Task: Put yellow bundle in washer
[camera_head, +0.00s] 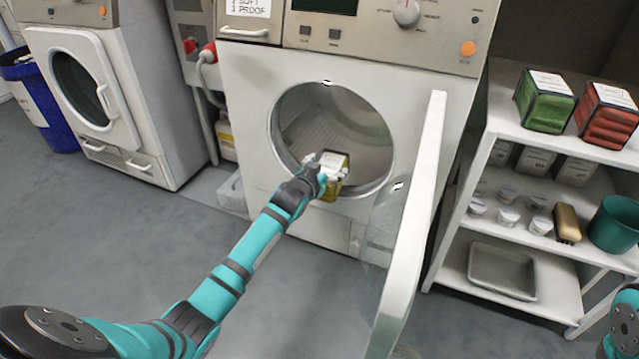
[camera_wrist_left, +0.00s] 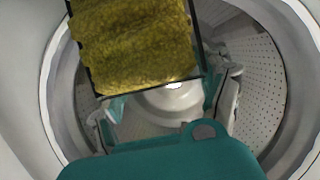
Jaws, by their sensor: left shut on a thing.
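The yellow bundle (camera_head: 331,189) is at the lower front of the washer's round opening, with a white label on top. My left gripper (camera_head: 327,168) is shut on it, and my left arm reaches in from the lower left. In the left wrist view the yellow bundle (camera_wrist_left: 140,45) sits between the fingers of my left gripper (camera_wrist_left: 165,100), with the metal drum around it. The washer (camera_head: 240,110) has its door (camera_head: 415,220) swung open to the right. Part of my right arm shows at the right edge, but its gripper is out of view.
A white shelf (camera_head: 500,125) on the right holds a green bundle (camera_head: 544,100) and a red bundle (camera_head: 605,115) on top, with cups, a brush (camera_head: 567,223), a teal bucket (camera_head: 615,225) and a tray (camera_head: 502,272) below. Another washer (camera_head: 150,100) with a shut door stands left, beside a blue bin (camera_head: 40,105).

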